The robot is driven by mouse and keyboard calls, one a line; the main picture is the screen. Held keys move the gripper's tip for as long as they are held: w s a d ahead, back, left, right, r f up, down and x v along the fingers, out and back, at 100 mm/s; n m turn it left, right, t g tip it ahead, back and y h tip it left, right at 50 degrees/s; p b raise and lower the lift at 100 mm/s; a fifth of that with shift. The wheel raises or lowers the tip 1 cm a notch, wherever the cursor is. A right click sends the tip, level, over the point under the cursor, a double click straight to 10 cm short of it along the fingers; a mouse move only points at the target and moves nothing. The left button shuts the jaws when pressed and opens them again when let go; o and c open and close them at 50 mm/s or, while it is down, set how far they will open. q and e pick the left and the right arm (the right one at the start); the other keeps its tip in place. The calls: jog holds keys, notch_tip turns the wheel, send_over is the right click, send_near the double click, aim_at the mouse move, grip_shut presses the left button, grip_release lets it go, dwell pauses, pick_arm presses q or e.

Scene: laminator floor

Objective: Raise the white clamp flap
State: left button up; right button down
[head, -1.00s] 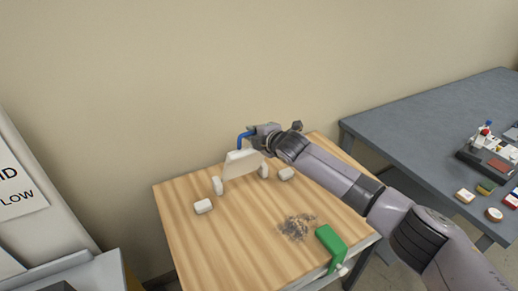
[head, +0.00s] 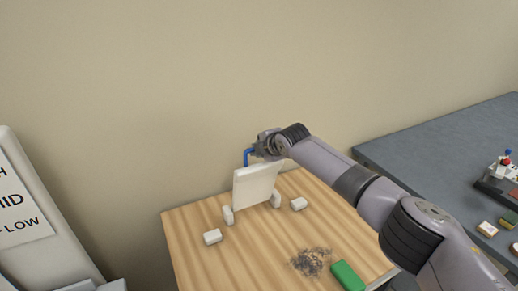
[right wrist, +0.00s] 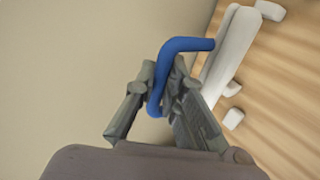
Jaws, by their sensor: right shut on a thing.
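The white clamp flap (head: 255,186) stands nearly upright between two small white posts on the wooden table. A blue handle (head: 247,157) sits at its top edge. My right gripper (head: 262,150) is at the flap's top. In the right wrist view the gripper (right wrist: 165,100) is shut on the blue handle (right wrist: 185,46), with the white flap (right wrist: 222,60) just to the right. The handle's lower part is partly hidden by the fingers. My left gripper is not in view.
The wooden table (head: 200,260) also holds small white blocks (head: 212,237), a grey pile of debris (head: 311,262) and a green block (head: 347,276). A grey bench (head: 440,150) with several items stands right. A white cabinet with a sign (head: 25,200) stands left.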

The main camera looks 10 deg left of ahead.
jog(key=c, duration=2.1)
grip_release()
jog(key=shift+w+a+r, duration=0.1)
jog(key=shift+w+r, duration=0.05)
jog(key=shift+r, duration=0.25)
jog(key=o, duration=0.4)
jog(key=shift+w+a+f, duration=0.25)
jog(key=shift+f, duration=0.1)
jog(key=shift+o, duration=0.2)
jog(key=shift+s+d, duration=0.1)
jog(key=shift+s+d, duration=0.1)
jog(key=v, duration=1.2)
